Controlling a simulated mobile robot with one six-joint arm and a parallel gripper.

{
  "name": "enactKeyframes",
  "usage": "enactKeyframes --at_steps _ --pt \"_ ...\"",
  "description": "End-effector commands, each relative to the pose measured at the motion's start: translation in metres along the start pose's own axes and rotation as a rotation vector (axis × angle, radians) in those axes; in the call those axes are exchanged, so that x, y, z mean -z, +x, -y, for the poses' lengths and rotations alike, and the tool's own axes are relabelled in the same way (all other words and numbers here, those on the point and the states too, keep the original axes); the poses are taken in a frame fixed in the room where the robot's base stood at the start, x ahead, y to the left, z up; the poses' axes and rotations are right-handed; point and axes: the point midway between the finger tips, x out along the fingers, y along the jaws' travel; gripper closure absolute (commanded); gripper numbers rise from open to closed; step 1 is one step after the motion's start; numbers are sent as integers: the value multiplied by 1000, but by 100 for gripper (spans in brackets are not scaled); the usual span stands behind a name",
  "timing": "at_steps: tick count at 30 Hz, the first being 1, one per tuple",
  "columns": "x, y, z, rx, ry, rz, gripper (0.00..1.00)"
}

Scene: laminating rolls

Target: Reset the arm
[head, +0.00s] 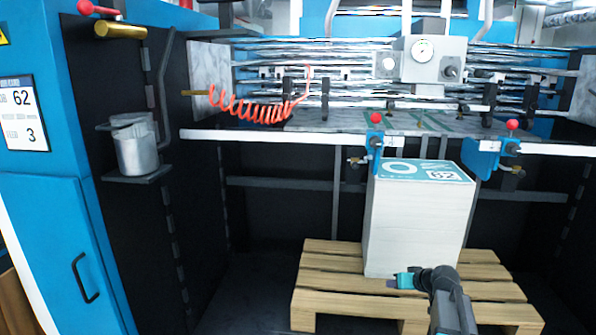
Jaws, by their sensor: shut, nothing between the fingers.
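My gripper (397,282) is low in the head view, at the end of my dark grey arm. It is shut, with nothing seen between its fingers. Its teal tip is in front of the lower front of a tall white paper stack (416,230); whether it touches the stack cannot be told. The stack stands upright on a wooden pallet (330,283) and has a teal and white printed top sheet.
A blue and black machine surrounds the pallet, with a blue cabinet (50,240) at left. A metal cup (137,148) sits on a side bracket. A white rail (270,137) and red-knobbed blue clamps (375,140) hang above the stack. The dark floor left of the pallet is clear.

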Motion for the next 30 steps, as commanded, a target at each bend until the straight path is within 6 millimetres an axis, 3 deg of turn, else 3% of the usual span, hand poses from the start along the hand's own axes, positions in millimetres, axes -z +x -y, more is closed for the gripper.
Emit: enactKeyframes --at_steps 6,15,22,30 --pt "-78 26 29 16 46 164 100" --pt "-186 42 66 13 99 385 100" --pt "-268 39 93 -4 128 557 100" --pt "-360 17 120 -47 150 754 100"
